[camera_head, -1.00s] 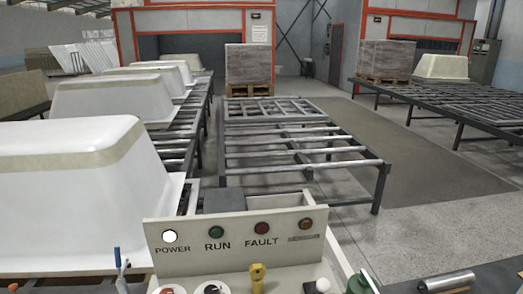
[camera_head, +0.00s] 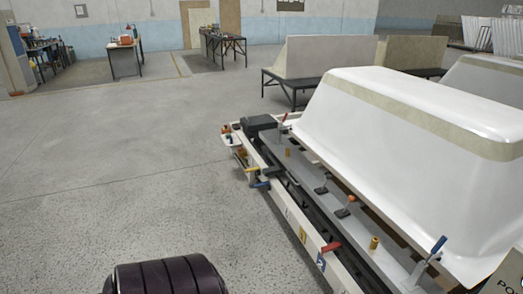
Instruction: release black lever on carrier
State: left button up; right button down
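The carrier (camera_head: 313,236) runs diagonally from the centre to the lower right, beside a large white tub shell (camera_head: 400,130). Several small levers stand along its grey rail. A small dark lever (camera_head: 322,188) stands near the middle of the rail; it is too small to tell whether it is the black lever, or how it is set. Near it is a lever with an orange-brown knob (camera_head: 346,204). A blue-handled lever (camera_head: 438,244) stands at the near end and a red-handled one (camera_head: 284,118) at the far end. Neither of my grippers is in view.
Coloured handles stick out from the carrier's near side, including a red one (camera_head: 331,246) and a blue one (camera_head: 260,184). Open grey floor (camera_head: 120,180) lies to the left. Workbenches (camera_head: 125,43) stand at the back. A beige shell (camera_head: 322,56) rests on a dark stand behind.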

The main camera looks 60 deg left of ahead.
aim_at(329, 177)
jog(key=u, duration=1.45)
jog(key=z, duration=0.45)
jog(key=i+j+z, duration=0.15)
jog(key=z, duration=0.2)
jog(key=i+j+z, duration=0.1)
jog(key=j+z, duration=0.25)
jog(key=i+j+z, duration=0.1)
jog(key=j+z, duration=0.3)
jog(key=i+j+z, duration=0.1)
jog(key=j+z, duration=0.25)
jog(key=j, duration=1.15)
jog(key=j+z, duration=0.3)
jog(key=j, duration=1.2)
jog(key=k+j, duration=0.1)
jog(key=j, duration=1.5)
jog(key=k, duration=0.05)
